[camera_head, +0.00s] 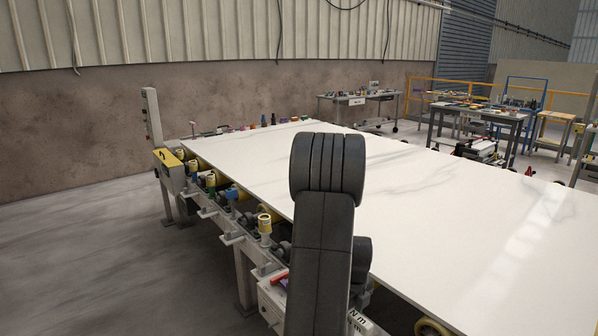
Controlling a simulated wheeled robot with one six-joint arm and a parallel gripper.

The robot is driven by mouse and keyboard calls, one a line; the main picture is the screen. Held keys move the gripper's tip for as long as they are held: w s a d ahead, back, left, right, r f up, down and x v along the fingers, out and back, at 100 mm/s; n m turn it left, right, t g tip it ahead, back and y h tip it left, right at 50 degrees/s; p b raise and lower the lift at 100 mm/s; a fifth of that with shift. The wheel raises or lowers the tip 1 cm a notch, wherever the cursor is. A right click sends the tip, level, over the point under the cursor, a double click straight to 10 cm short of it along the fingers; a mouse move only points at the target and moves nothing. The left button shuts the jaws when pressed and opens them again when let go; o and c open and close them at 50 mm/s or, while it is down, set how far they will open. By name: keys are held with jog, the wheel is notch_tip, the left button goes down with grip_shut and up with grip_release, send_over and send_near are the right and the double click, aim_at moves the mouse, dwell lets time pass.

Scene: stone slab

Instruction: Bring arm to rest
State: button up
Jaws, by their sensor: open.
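My arm (322,235) rises dark grey from the bottom of the view in front of the slab, with a thick rounded joint (327,168) at its top. My gripper is not in view. The white stone slab (470,210) with faint grey veins lies flat on a stand with rollers. My arm hides part of the slab's near edge and surface. I cannot tell from this view whether any part of my arm touches the slab.
The roller stand (245,280) has yellow and blue fittings along its near left side. Small items line the slab's far left edge. A workbench (357,97) and cluttered tables (478,110) stand behind. Clear concrete floor (90,270) lies at the left.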

jog(key=shift+s+r, duration=0.1)
jog(key=shift+r, duration=0.8)
jog(key=shift+f, duration=0.15)
